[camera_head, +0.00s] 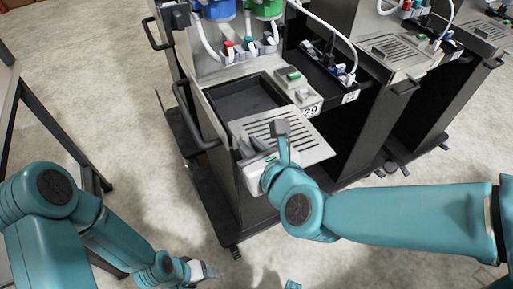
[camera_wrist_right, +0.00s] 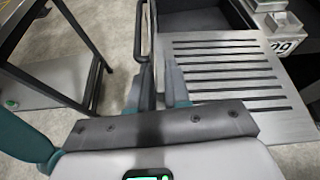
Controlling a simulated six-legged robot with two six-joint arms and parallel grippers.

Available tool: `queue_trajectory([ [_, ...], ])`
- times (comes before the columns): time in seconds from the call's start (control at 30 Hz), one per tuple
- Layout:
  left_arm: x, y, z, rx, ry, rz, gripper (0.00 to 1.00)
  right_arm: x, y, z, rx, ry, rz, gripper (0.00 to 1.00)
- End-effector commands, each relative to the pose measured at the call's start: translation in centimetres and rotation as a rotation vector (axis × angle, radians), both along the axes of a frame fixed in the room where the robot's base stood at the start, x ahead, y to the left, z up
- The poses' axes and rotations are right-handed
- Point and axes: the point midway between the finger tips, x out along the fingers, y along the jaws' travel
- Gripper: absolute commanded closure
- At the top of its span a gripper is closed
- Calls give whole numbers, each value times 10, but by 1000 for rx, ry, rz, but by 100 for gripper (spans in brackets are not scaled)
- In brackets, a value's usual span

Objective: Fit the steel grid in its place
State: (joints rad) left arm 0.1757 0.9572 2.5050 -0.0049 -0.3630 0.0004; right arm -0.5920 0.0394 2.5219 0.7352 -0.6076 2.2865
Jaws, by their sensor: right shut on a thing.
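The steel grid (camera_head: 318,150) is a flat silver plate with dark parallel slots. It lies over the front part of the dispenser's top and sticks out past its front right edge. Behind it the dark rectangular tray recess (camera_head: 245,98) is open and empty in its visible part. My right gripper (camera_head: 264,145) is shut on the grid at its left front side. In the right wrist view the grid (camera_wrist_right: 205,45) extends to the right from the fingers (camera_wrist_right: 158,82). My left gripper (camera_head: 207,272) is low at the bottom, away from the dispenser; its jaws are too small to read.
A black handle (camera_head: 190,125) sticks out on the dispenser's left side. A block with a green button (camera_head: 291,76) and a "29" label stand right of the recess. More dispensers (camera_head: 390,45) stand to the right. A dark-framed table (camera_head: 60,135) is at left, with open floor between.

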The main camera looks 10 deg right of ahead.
Motion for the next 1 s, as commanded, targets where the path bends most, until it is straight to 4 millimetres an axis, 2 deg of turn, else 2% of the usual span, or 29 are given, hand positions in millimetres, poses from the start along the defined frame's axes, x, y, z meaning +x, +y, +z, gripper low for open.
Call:
queue_trajectory([
  [0.47, 0, 0, 6, 0, 0, 0, 30, 49, 16, -1, 0, 1, 0, 100],
  [1.0, 0, 0, 25, 0, 0, 0, 30, 100, 33, 1, -1, -1, 0, 100],
])
